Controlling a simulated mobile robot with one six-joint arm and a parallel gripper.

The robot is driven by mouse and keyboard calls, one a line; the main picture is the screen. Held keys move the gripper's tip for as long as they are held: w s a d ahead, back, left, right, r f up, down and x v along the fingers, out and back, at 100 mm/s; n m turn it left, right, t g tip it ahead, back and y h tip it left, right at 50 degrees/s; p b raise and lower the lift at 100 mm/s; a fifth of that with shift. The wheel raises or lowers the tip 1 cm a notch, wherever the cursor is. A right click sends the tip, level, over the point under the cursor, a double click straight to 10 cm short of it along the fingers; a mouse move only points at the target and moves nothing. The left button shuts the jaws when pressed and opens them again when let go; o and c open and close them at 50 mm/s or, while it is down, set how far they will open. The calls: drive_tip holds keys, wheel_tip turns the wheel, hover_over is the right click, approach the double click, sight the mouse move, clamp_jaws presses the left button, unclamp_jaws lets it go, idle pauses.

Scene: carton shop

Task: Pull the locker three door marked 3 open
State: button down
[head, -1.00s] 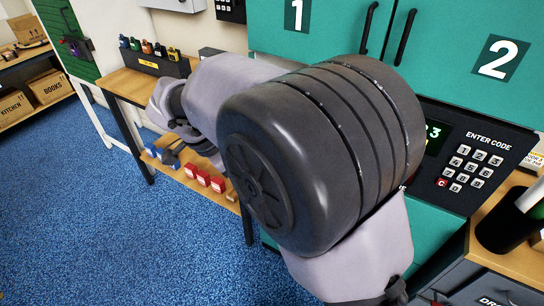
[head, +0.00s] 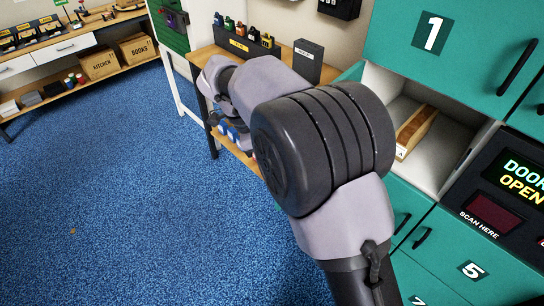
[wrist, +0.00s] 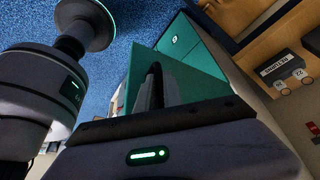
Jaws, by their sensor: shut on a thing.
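The teal locker door (wrist: 192,82) in my grip shows in the wrist view; its number is not visible. My gripper (wrist: 156,88) is shut on its dark handle (wrist: 155,72). In the head view my arm hides the gripper and most of the door. Below door 1 (head: 433,32) the locker compartment (head: 432,160) stands open, showing pale inner walls. The panel (head: 512,180) beside it reads "DOOR OPEN".
A wooden item (head: 414,130) lies inside the open compartment. Door 5 (head: 470,272) and other closed teal doors are below. A wooden bench (head: 205,58) stands behind my arm. Blue floor (head: 150,190) is clear at left.

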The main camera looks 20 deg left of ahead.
idle(0.3)
drive_tip(key=c, duration=1.8)
unclamp_jaws()
drive_tip(key=shift+o, duration=0.2)
drive_tip(key=p+v, duration=0.7)
drive_tip(key=v, duration=1)
drive_tip(key=shift+r, duration=0.15)
drive_tip(key=shift+d, duration=0.1)
